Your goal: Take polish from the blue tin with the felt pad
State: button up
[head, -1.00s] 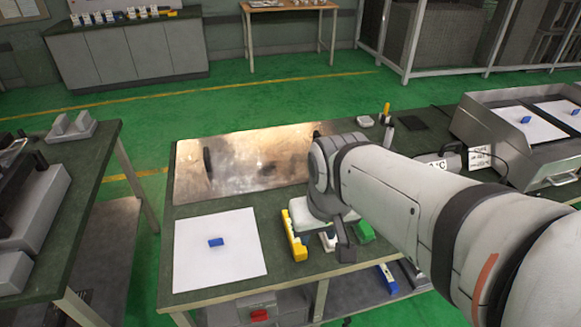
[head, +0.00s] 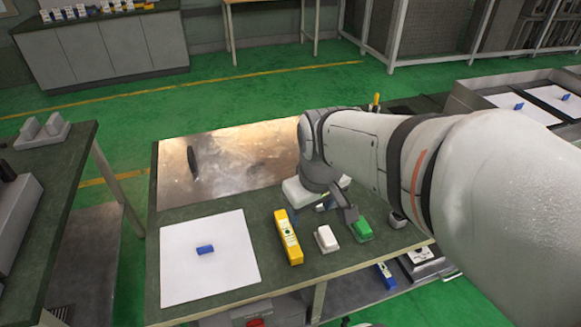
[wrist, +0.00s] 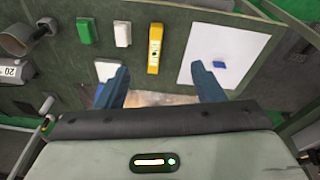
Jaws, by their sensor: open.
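My gripper (wrist: 160,86) is open and empty; its two blue fingers show apart in the wrist view. In the head view its end hangs over the bench behind the green block (head: 362,230), partly hidden by my arm. A small white block (head: 326,238) stands between the green block and a yellow box (head: 288,237). A flat white pad-like piece (head: 297,190) lies behind them, partly covered by the arm; it also shows in the wrist view (wrist: 107,69), near the left finger. I cannot tell which piece is the felt pad. I cannot make out a blue tin.
A white sheet (head: 185,270) with a small blue block (head: 205,250) lies at the bench's left. A shiny metal plate (head: 235,160) with a dark bar (head: 191,160) covers the back. A metal tray (head: 470,98) with white sheets stands right.

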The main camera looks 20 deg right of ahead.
aim_at(328, 234)
jog(key=o, duration=0.6)
jog(key=w+d+f+n+b, duration=0.3)
jog(key=w+f+n+b, duration=0.1)
jog(key=f, duration=0.4)
jog(key=w+d+f+n+g+b, duration=0.1)
jog(key=w+d+f+n+b, duration=0.2)
jog(key=w+f, duration=0.3)
jog(key=shift+w+f+n+b, duration=0.35)
jog(key=shift+f+n+b, duration=0.45)
jog(key=shift+f+b, duration=0.15)
jog(key=shift+o, duration=1.1)
jog(key=w+d+f+n+b, duration=0.1)
jog(key=w+d+f+n, duration=0.1)
jog(key=f, duration=0.2)
jog(key=w+d+f+n+g+b, duration=0.1)
jog(key=d+f+n+b, duration=0.1)
jog(key=f, duration=0.2)
jog(key=w+d+f+n+b, duration=0.2)
jog(key=f, duration=0.2)
jog(key=shift+w+d+f+n, duration=0.15)
jog(key=shift+w+f+n, duration=0.2)
jog(key=shift+f+n, duration=0.05)
jog(key=shift+d+f, duration=0.1)
jog(key=shift+f, duration=0.3)
jog(key=shift+s+d+f+b, duration=0.15)
jog(key=shift+f+b, duration=0.45)
jog(key=shift+f, duration=1.2)
jog(key=shift+s+d+f+b, duration=0.1)
jog(key=shift+f+b, duration=0.45)
jog(key=shift+f, duration=1.2)
